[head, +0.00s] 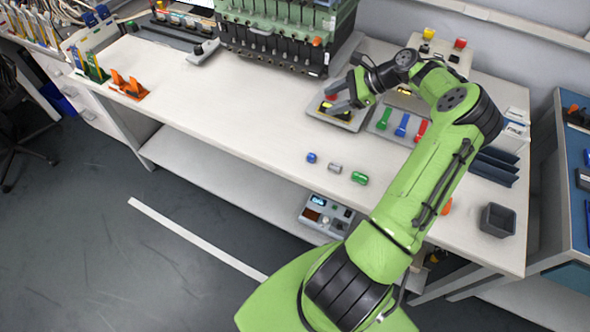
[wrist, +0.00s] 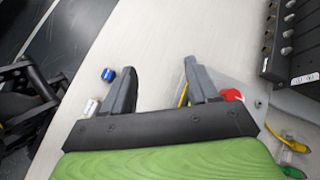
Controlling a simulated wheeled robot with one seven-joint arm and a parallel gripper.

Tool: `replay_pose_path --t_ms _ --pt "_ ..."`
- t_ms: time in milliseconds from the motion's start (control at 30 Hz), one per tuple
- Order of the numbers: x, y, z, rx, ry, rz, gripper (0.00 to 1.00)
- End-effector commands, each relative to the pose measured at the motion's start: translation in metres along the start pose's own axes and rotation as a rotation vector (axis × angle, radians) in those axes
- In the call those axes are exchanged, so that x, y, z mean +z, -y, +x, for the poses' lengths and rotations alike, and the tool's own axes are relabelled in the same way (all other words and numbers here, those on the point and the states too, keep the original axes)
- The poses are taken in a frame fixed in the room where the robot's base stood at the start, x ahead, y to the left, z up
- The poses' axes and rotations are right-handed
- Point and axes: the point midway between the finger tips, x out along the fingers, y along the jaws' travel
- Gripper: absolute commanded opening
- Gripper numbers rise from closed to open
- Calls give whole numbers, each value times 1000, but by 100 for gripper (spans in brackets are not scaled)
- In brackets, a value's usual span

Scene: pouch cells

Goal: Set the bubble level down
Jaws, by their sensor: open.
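My gripper (head: 334,97) is open over the workbench, close to a pale grey tray (head: 345,122) with a dark inset. A small yellow piece (head: 325,107) shows at this tray beside the fingers, partly hidden by them. In the wrist view nothing is between the fingers (wrist: 158,68); a yellow strip (wrist: 184,96) shows just behind the right finger and a red piece (wrist: 232,95) beside it. I cannot tell for sure whether the yellow piece is the bubble level.
A second tray (head: 380,124) holds green, blue and red pieces. A blue cap (head: 311,158), a silver cylinder (head: 335,168) and a green piece (head: 360,178) lie near the front edge. A cell rack (head: 270,40) stands behind. The bench's left middle is clear.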

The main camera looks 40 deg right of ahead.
Motion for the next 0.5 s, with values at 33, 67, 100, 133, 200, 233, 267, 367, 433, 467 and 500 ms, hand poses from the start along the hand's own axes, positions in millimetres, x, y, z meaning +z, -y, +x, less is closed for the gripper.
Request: replay_pose_path --t_ms 33,67,100,133,200,233,267,367,433,467,500 --pt "39 -9 17 92 -75 -141 59" --pt "58 -15 25 141 -116 -225 59" --pt "82 -26 34 204 -169 -339 59" --pt "100 -36 40 251 -208 -426 59" --pt "140 -61 47 347 -295 -630 59" --pt "155 -74 48 384 -330 -716 59" --pt "170 -86 47 417 -363 -803 59" --pt "214 -130 38 509 -459 -1084 59" --pt "238 -164 26 551 -512 -1275 59" --pt "247 -178 20 564 -531 -1356 59" --pt "256 -198 10 576 -552 -1461 59"
